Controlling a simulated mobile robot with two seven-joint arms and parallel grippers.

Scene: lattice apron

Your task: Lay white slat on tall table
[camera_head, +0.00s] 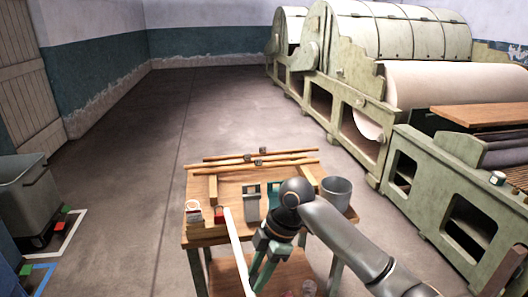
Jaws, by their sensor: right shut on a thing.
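The white slat (236,250) is long and thin. It slants from above the front part of the wooden table down to the bottom edge of the picture, where its near end is cut off. My right gripper (257,250) is at the slat's right side and shut on it; the exact contact of the fingers is hard to see. The wooden table (205,241) has green legs and a lower shelf (282,270), and is the only table in view. I cannot tell whether the slat touches its top. My left gripper is not in view.
On the table stand a grey pot (336,193), a green holder (252,203), a red padlock-like item (219,214) and a white-and-red item (193,211). Long wooden rods (220,169) lie across the back. A large machine (420,190) fills the right; a grey bin (22,197) stands left.

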